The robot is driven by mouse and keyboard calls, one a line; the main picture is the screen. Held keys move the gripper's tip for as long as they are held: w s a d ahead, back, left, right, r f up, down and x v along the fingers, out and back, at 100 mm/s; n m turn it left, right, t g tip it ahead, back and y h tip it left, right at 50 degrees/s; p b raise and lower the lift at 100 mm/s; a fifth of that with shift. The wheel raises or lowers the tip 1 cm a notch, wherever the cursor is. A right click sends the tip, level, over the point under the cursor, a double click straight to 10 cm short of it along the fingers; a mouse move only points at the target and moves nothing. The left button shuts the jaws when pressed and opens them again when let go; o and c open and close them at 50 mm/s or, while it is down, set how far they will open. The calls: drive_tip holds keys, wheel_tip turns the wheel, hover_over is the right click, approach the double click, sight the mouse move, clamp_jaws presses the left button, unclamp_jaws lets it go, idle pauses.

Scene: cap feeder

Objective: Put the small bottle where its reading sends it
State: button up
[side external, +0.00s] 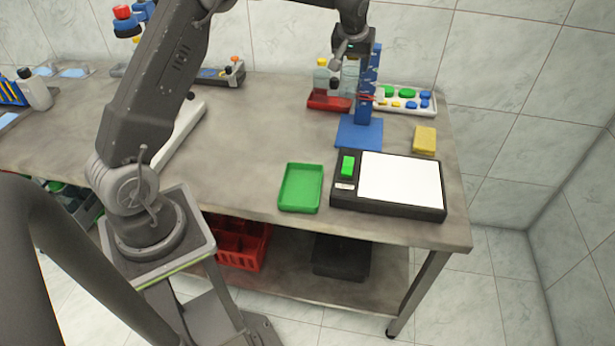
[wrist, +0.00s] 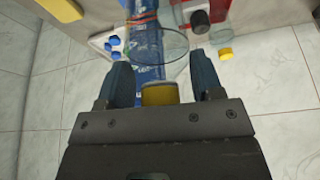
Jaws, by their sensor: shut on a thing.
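My gripper (wrist: 162,85) is shut on the yellow cap of a small clear bottle (wrist: 160,95), which stands between the fingers in the wrist view. Its transparent body shows as a round outline beyond the cap. In the side view my gripper (side external: 350,57) is at the back of the bench, with the pale bottle (side external: 349,76) hanging below it, close beside a blue upright stand (side external: 359,134). The stand has a red part on its column. The red tray (side external: 317,105) is just left of it. I cannot make out any reading.
Other bottles, one yellow-capped (side external: 321,62) and one black-capped (wrist: 200,20), are at the red tray. A white tray (side external: 432,109) of coloured caps, a yellow block (side external: 424,140), a black device (side external: 390,207) with a white panel and an empty green tray (side external: 301,187) lie nearby. The bench centre is clear.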

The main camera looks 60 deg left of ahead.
drive_tip(key=s+a+n+g+y, duration=0.1)
drive_tip(key=s+n, duration=0.4)
drive_tip(key=s, duration=2.2)
drive_tip(key=w+d+f, duration=0.7)
drive_tip(key=d+f, duration=0.1)
drive_tip(key=f, duration=0.3)
drive_tip(key=shift+d+f, duration=0.25)
drive_tip(key=shift+f, duration=0.15)
drive_tip(key=o, duration=1.5)
drive_tip(key=shift+f, duration=0.15)
